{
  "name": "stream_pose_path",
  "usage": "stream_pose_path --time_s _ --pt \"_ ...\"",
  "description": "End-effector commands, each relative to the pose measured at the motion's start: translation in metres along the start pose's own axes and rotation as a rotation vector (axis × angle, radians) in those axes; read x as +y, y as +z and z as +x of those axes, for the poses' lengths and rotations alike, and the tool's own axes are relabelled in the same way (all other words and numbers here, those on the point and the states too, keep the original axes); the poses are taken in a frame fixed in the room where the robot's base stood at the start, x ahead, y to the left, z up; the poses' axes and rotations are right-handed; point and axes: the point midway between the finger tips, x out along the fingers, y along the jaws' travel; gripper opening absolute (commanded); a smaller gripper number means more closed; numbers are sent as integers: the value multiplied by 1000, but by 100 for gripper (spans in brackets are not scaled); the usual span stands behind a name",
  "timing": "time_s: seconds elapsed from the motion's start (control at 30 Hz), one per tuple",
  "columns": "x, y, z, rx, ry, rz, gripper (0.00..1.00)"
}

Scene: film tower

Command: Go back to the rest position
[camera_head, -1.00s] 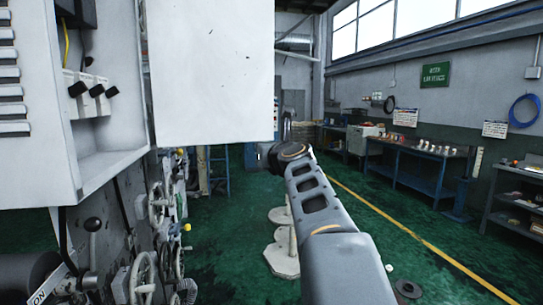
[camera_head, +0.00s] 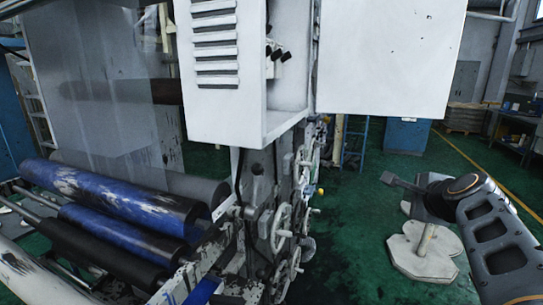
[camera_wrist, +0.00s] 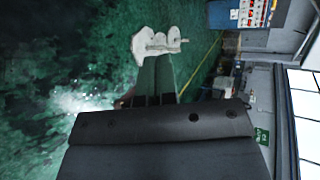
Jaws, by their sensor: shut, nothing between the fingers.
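My arm reaches in from the right edge of the head view, and my gripper (camera_head: 390,180) extends left from its end over the green floor. In the wrist view my gripper (camera_wrist: 157,62) shows its two fingers side by side, shut with nothing between them. It touches nothing that I can see. The film machine (camera_head: 270,200) stands to the left of my gripper, with a clear gap of floor between them.
An open white cabinet door (camera_head: 390,55) hangs above my gripper's level. Handwheels (camera_head: 281,228) stick out from the machine. Blue rollers (camera_head: 110,200) lie left. Green floor (camera_head: 350,240) is free between.

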Motion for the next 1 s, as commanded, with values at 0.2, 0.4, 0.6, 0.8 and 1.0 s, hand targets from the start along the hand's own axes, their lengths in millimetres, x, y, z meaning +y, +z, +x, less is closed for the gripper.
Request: stream_pose_path --time_s 0.2,0.4,0.6,0.8,1.0 --pt "146 48 -8 -237 443 -976 0" --pt "240 72 -46 -529 672 -1584 0" --pt "254 96 -60 -599 647 -1714 0" --pt "254 104 -61 -614 628 -1735 0" --pt "254 103 -61 -612 627 -1732 0"
